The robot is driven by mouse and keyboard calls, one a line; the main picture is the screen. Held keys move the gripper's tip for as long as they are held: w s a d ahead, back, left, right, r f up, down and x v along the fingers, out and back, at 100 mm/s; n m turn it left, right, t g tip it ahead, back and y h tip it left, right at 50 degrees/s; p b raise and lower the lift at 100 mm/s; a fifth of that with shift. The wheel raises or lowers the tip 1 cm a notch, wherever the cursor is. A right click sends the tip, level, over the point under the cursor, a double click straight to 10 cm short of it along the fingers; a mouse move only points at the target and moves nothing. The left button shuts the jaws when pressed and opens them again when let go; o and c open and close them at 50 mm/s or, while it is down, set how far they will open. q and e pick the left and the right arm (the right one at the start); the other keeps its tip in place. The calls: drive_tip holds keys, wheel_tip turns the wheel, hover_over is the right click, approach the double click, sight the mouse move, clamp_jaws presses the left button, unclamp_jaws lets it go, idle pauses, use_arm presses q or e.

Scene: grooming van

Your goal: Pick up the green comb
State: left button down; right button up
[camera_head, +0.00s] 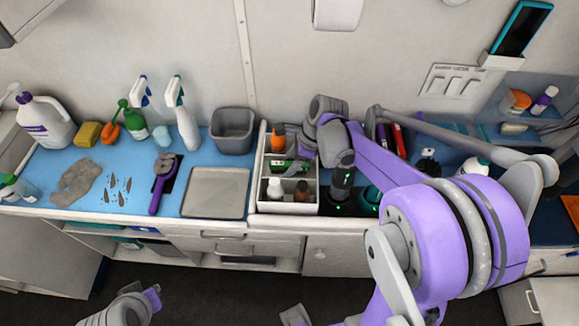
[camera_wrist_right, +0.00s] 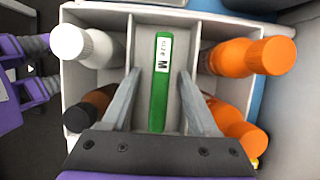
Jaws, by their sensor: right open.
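The green comb (camera_wrist_right: 160,85) stands on edge in the middle compartment of the white caddy (camera_wrist_right: 190,8), a "SIZE M" label on it. A green part of it (camera_head: 283,166) shows in the head view, partly behind my right gripper (camera_head: 296,167). In the right wrist view my right gripper (camera_wrist_right: 160,75) is open, one finger on each side of the comb, with gaps between.
White (camera_wrist_right: 85,45) and dark-capped (camera_wrist_right: 88,112) bottles flank the comb on one side, orange bottles (camera_wrist_right: 250,55) on the other. A grey tray (camera_head: 215,192), purple brush (camera_head: 160,185) and grey bin (camera_head: 233,128) are left of the caddy. Dark tools (camera_head: 342,180) stand close on its right.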

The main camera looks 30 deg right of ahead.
drive_tip(key=shift+f, duration=0.25)
idle(0.4)
clamp_jaws()
idle(0.4)
